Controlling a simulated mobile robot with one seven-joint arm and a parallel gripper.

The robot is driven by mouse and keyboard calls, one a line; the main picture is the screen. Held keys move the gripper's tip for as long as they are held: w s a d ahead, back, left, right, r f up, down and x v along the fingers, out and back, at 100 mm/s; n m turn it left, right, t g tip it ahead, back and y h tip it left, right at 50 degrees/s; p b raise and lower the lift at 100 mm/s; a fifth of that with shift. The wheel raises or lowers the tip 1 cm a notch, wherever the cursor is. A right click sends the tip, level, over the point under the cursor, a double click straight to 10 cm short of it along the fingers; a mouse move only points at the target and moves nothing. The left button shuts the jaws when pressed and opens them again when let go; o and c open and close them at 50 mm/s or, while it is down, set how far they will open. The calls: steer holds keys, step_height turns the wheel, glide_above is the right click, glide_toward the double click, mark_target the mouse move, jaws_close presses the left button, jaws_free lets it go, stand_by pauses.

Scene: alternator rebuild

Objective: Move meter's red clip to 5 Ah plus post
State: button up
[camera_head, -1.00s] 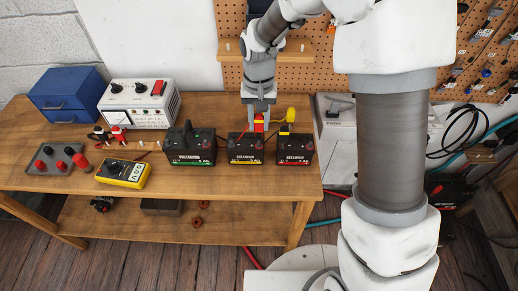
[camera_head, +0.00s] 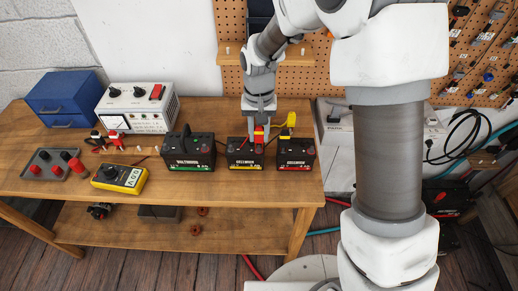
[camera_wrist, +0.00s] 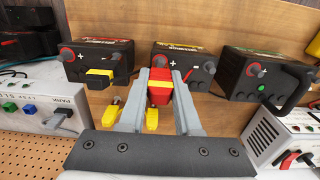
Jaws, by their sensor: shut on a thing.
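My gripper (camera_head: 259,128) is shut on a red clip (camera_wrist: 159,93) with a yellow band. The clip also shows in the head view (camera_head: 259,133). It is at the middle battery (camera_head: 244,153), which has a yellow stripe; in the wrist view its upper end is close to that battery's red post (camera_wrist: 164,62) by the plus sign. I cannot tell whether they touch. The right battery (camera_head: 296,153) has a red stripe, the left one (camera_head: 190,152) a green stripe. Their Ah figures are too small to read. The yellow meter (camera_head: 119,178) lies at the bench's front left.
A black-and-yellow clip (camera_wrist: 100,77) is at the red-striped battery. Two yellow pieces (camera_wrist: 111,109) lie near my fingers. A white power unit (camera_head: 137,106), a blue drawer box (camera_head: 64,97) and a grey tray (camera_head: 40,168) stand left. The bench front has bare wood.

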steer(key=shift+f, duration=0.55)
steer(key=o, duration=1)
step_height(320, 180, up, 9)
steer(key=p, duration=0.5)
steer(key=shift+f, duration=0.1)
steer(key=shift+f, duration=0.1)
